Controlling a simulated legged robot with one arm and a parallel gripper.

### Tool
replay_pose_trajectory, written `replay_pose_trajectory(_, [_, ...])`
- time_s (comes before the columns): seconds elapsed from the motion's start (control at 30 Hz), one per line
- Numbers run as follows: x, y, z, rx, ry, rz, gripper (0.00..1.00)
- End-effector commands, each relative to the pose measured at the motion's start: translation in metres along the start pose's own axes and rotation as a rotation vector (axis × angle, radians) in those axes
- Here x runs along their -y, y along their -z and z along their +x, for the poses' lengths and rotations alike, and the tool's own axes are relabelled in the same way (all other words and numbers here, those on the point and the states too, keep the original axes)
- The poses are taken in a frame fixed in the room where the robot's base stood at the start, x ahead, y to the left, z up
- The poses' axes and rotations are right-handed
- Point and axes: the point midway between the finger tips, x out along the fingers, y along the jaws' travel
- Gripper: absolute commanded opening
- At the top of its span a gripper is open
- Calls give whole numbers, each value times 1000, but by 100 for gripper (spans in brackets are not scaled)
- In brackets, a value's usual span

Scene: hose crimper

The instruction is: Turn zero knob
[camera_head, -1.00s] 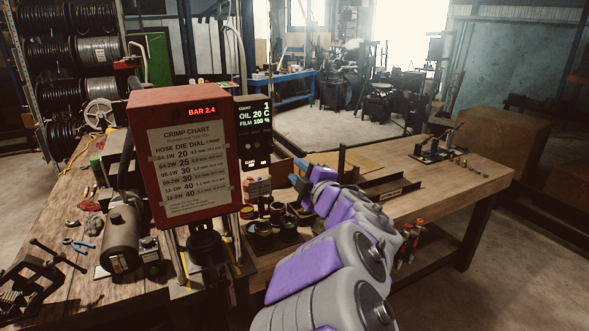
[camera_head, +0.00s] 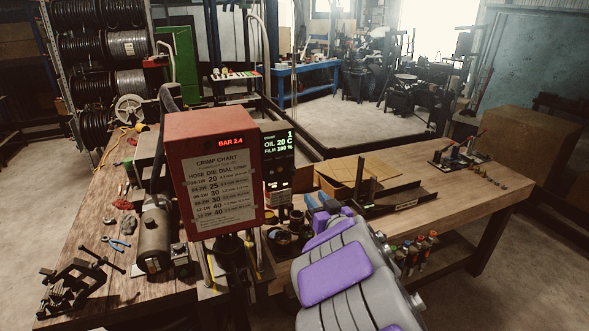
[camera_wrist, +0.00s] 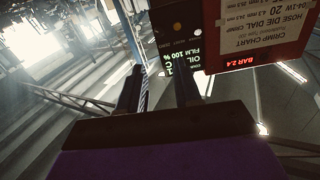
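The red crimper head (camera_head: 211,172) carries a crimp chart and a lit "BAR 2.4" readout. A black display unit (camera_head: 278,158) beside it reads OIL 20 C and FILM 100 %. In the wrist view this display (camera_wrist: 180,50) appears upside down, with a small white round spot and a dim reddish one on its face. I cannot tell which part is the zero knob. My gripper (camera_wrist: 158,85) has two dark fingers apart, with nothing seen held between them. The display lies beyond the fingertips. In the head view my purple and grey arm hides the fingertips.
The wooden bench (camera_head: 455,185) carries a dark angled rail (camera_head: 400,200), brown sheets (camera_head: 360,172) and small tools at the far right. A grey cylinder (camera_head: 153,240), blue pliers (camera_head: 117,243) and a black vise (camera_head: 75,285) are at left. The bench's right middle is fairly clear.

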Motion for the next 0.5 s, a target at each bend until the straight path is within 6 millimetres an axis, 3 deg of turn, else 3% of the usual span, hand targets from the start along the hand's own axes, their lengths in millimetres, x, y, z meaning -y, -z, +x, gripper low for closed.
replay_pose_trajectory(0.5, [0, 0, 73, 0, 0, -2, 34])
